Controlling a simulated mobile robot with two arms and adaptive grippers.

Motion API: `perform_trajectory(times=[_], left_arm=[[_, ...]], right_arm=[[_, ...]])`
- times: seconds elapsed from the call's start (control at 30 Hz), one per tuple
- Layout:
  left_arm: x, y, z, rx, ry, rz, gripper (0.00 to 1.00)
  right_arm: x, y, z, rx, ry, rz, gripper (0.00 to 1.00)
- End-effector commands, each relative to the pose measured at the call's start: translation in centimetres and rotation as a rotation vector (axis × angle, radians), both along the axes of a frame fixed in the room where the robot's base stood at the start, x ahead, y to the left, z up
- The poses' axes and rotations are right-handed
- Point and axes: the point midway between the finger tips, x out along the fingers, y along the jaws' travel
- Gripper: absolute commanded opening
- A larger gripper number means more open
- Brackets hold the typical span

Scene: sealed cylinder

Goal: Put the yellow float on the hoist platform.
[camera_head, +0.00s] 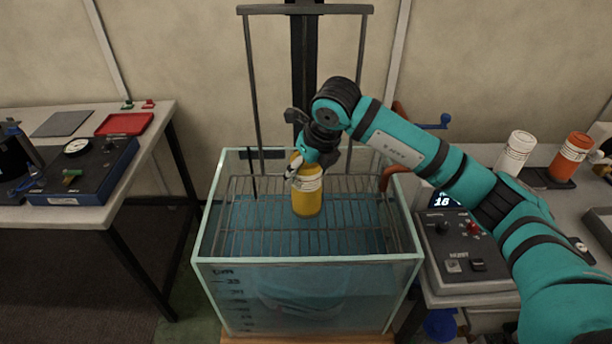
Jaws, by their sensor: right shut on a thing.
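The yellow float (306,204) is an upright yellow cylinder with a pale band near its top. It is at the wire hoist platform (255,225), over the middle of the rack. I cannot tell whether its base touches the wires. My right gripper (308,172) is shut on the float's upper part from above and hides its top. The platform hangs from a frame with tall side rods inside the glass tank (300,268), which holds blue water. My left gripper is not in view.
A left table (90,214) carries a red tray (124,124) and a dark gauge box (80,165). On the right bench are a control box (462,250), a white cylinder (515,152) and an orange cylinder (570,155). The tank's glass walls surround the platform.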

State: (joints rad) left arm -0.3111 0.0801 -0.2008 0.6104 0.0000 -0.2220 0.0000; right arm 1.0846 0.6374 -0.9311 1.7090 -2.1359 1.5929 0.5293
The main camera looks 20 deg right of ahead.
Motion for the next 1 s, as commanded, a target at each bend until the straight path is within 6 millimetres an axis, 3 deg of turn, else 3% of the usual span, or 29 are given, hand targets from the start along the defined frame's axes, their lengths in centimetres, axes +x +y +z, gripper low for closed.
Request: perform_trajectory(times=[0.17, 0.43, 0.47, 0.5, 0.67, 1.0], left_arm=[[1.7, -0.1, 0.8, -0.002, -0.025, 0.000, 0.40], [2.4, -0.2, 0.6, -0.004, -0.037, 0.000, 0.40], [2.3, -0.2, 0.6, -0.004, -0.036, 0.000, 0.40], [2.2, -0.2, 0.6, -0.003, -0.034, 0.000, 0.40], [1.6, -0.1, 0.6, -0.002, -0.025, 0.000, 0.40], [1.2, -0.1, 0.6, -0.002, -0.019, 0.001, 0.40]], right_arm=[[0.0, 0.0, -2.1, 0.000, 0.000, -0.001, 0.10], [0.0, 0.0, -2.4, 0.001, -0.002, 0.000, 0.10], [0.0, 0.0, -2.5, 0.000, 0.001, 0.000, 0.70], [0.0, 0.0, -2.5, 0.000, 0.001, -0.001, 0.75], [0.0, 0.0, -2.5, 0.000, 0.002, -0.001, 0.96], [-0.1, -0.1, -2.2, 0.000, 0.001, 0.000, 0.97]])
